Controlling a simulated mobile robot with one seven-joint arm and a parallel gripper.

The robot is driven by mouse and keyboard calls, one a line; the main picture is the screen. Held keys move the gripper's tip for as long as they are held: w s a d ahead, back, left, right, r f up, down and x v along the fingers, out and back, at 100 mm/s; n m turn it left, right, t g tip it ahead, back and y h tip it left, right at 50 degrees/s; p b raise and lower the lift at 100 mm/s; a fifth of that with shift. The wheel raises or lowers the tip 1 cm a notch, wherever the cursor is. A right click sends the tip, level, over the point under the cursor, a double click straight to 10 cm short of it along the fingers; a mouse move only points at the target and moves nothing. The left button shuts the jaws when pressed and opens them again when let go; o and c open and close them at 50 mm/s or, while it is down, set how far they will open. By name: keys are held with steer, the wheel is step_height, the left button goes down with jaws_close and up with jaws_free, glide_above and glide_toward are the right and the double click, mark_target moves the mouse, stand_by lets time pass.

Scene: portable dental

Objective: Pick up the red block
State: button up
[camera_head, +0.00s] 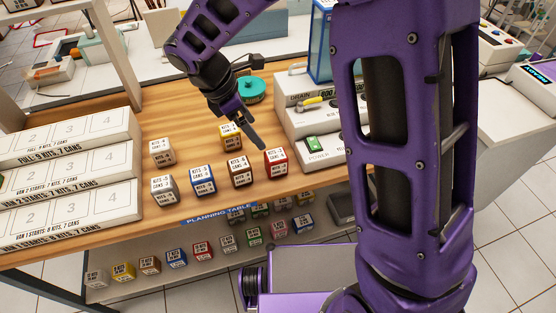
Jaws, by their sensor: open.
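The red block (276,163) stands on the wooden planning table, at the right end of the front row of blocks. Its top and front carry white labels with dark print. My purple arm reaches in from the top, and my gripper (250,133) hangs just up and left of the red block. It is open, and no block shows between its fingers. The far finger is partly hidden.
A blue block (203,180), a grey block (162,190) and a white block (162,152) stand further left. A white unit (318,136) is close on the right. A teal round object (252,90) sits behind. White stepped trays (70,172) fill the left. More blocks sit on a lower shelf.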

mark_target(275, 155)
steer(key=b+x, duration=0.1)
steer(key=x, duration=1.3)
steer(key=shift+d+r+b, duration=0.1)
steer(key=shift+b, duration=0.2)
jaws_close()
